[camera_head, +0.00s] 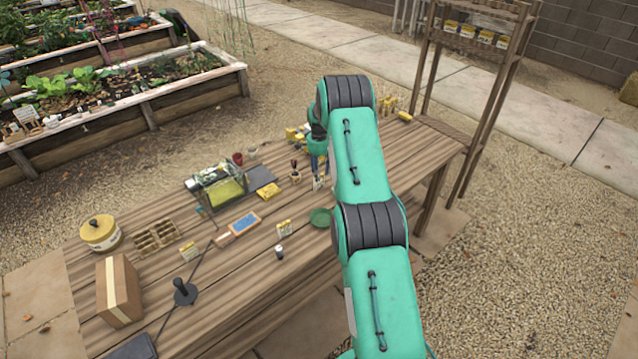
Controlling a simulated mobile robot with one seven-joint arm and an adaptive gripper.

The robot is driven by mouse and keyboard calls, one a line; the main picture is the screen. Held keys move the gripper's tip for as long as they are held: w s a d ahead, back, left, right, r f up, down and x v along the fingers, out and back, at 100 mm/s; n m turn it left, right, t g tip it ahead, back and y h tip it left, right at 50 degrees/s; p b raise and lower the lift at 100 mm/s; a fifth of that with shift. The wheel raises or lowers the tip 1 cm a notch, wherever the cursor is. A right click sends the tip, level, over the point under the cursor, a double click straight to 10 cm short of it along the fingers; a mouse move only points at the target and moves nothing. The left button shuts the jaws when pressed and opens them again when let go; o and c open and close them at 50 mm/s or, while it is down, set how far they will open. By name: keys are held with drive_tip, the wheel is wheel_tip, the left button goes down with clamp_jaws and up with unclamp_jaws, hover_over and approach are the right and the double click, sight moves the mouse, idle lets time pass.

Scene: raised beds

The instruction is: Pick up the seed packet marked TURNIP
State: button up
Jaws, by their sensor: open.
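A yellow packet (269,191) lies beside a dark flat sheet. More yellow packets (299,132) are at the back, left of my arm. Their print is too small to read, so I cannot tell which is marked TURNIP. My teal arm rises in front of the table and bends down behind itself.
A cardboard box (118,290), a yellow round tin (100,233), a wooden seed tray (157,236) and a dark upright-handled tool (185,292) occupy the left end. A clear-sided container (218,187) stands mid-table. A shelf rack (484,45) rises at the right end.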

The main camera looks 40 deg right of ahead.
sight(320, 176)
drive_tip(key=shift+f, duration=0.1)
drive_tip(key=shift+s+d+f, duration=0.15)
drive_tip(key=shift+f, duration=2.35)
drive_tip(key=c, duration=1.1)
